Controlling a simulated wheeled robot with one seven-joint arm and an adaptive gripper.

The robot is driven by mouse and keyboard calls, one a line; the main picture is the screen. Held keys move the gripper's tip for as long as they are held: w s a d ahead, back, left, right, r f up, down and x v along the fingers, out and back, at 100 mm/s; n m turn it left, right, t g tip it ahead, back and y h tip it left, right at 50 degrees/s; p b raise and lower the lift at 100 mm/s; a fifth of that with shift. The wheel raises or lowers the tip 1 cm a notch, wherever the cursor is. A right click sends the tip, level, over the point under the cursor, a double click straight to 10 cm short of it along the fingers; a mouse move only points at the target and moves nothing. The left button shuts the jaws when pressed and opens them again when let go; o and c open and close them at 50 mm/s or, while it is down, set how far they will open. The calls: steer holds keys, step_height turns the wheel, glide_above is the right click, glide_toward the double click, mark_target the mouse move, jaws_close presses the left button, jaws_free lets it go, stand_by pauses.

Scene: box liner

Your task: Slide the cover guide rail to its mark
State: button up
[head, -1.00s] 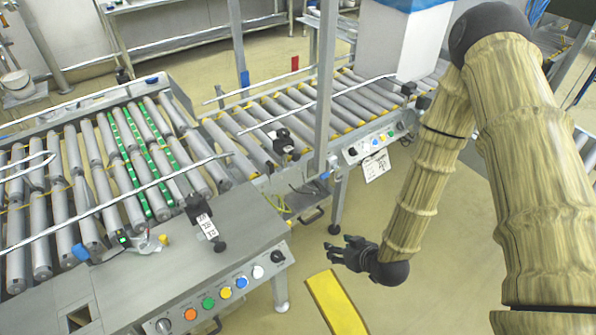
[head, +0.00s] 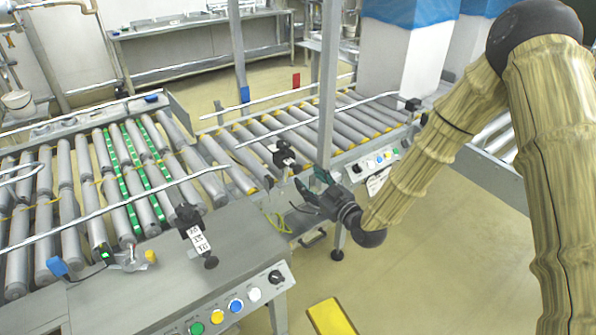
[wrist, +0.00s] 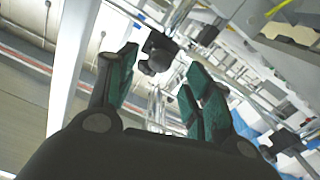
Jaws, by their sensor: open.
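Thin pale guide rails run along the conveyors. One rail (head: 350,114) lies along the near side of the far conveyor, with a black clamp (head: 284,155) at its left part. Another rail (head: 100,209) crosses the near conveyor, with a black clamp (head: 187,219) beside a white marked scale (head: 199,240). I cannot tell which is the cover guide rail. My gripper (head: 313,184) is open and empty, just right of and below the far conveyor's clamp, apart from it. In the wrist view a black knob (wrist: 158,52) shows beyond the spread fingers (wrist: 160,75).
A grey upright post (head: 327,90) stands close behind my gripper. A button panel (head: 375,160) is to its right. Red (head: 296,80) and blue (head: 244,94) tags stand behind the far conveyor. The floor (head: 430,250) at lower right is open.

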mark_target(299, 172)
steer(key=x, duration=0.6)
steer(key=shift+w+a, duration=0.15)
jaws_close()
